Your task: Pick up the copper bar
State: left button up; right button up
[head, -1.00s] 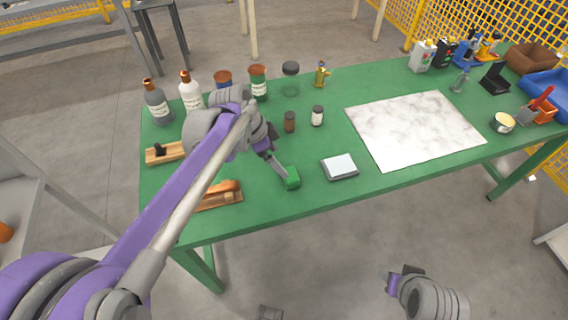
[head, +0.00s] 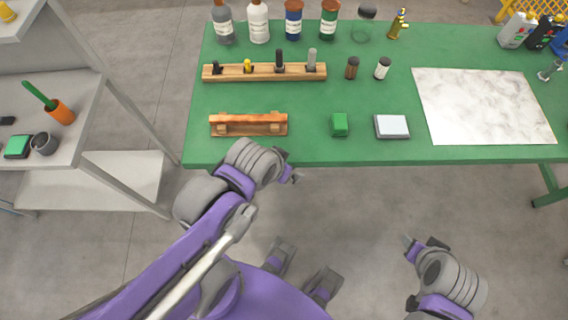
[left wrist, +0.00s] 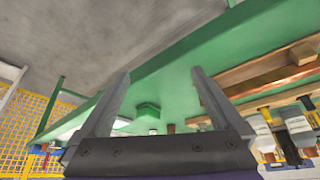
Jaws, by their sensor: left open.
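The copper bar (head: 262,118) lies across a wooden cradle (head: 222,130) near the front left of the green table.
A green block (head: 339,125) and a grey-white pad (head: 391,126) lie right of the bar. A wooden rack (head: 265,72) with upright pieces and several bottles stand behind. A marbled sheet (head: 480,105) lies right. A grey shelf (head: 80,130) stands left. Tabletop between cradle and rack is clear.

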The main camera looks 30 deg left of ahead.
aim_at(243, 119)
jog(key=u, duration=1.65)
jog(key=l+u, duration=0.7)
jog(key=l, duration=0.2)
jog(key=k, duration=0.05)
